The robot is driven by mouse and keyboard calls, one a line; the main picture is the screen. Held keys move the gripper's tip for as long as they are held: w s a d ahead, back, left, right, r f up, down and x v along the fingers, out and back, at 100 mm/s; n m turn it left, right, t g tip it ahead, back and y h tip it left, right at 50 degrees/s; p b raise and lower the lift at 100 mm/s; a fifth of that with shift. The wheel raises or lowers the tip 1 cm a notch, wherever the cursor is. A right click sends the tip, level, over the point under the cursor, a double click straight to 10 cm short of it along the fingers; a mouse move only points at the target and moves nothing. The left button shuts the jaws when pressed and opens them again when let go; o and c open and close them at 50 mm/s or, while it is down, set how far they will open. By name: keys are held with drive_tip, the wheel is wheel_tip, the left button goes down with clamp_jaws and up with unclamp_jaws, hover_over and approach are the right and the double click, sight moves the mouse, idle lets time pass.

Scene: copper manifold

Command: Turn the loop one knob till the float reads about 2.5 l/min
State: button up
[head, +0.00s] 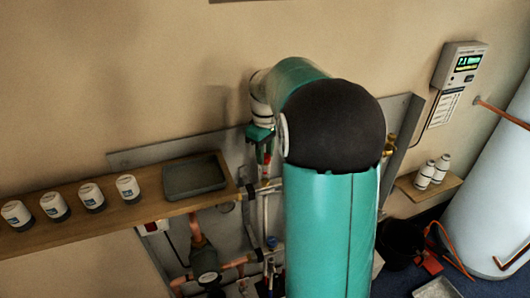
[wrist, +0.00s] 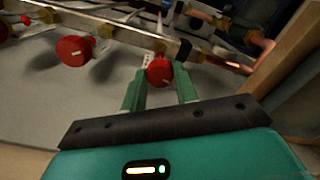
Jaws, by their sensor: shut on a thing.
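In the wrist view a red knob (wrist: 160,71) with a pale mark sits between the two green fingers of my gripper (wrist: 160,85), which is shut on it. It is the last visible knob at the right end of the metal manifold bar (wrist: 125,33). I cannot read a loop number on it. A small pale strip (wrist: 147,60) stands just left of the knob; whether it is the float scale, and its reading, I cannot tell. In the head view my gripper (head: 262,150) is at the manifold, mostly hidden by my arm.
More red knobs, one nearby (wrist: 74,50) and one at the left edge (wrist: 4,28), sit along the bar. A copper pipe (wrist: 232,66) lies right. A wooden shelf (head: 100,216) holds white-lidded jars and a grey tray (head: 194,176). A wall controller (head: 461,66) and white tank (head: 500,190) stand right.

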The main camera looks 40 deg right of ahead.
drive_tip(key=shift+n, duration=1.1)
drive_tip(key=shift+r, duration=0.1)
drive_tip(key=o, duration=1)
drive_tip(key=shift+c, duration=0.2)
wheel_tip(320, 180, up, 14)
drive_tip(key=shift+f, duration=0.2)
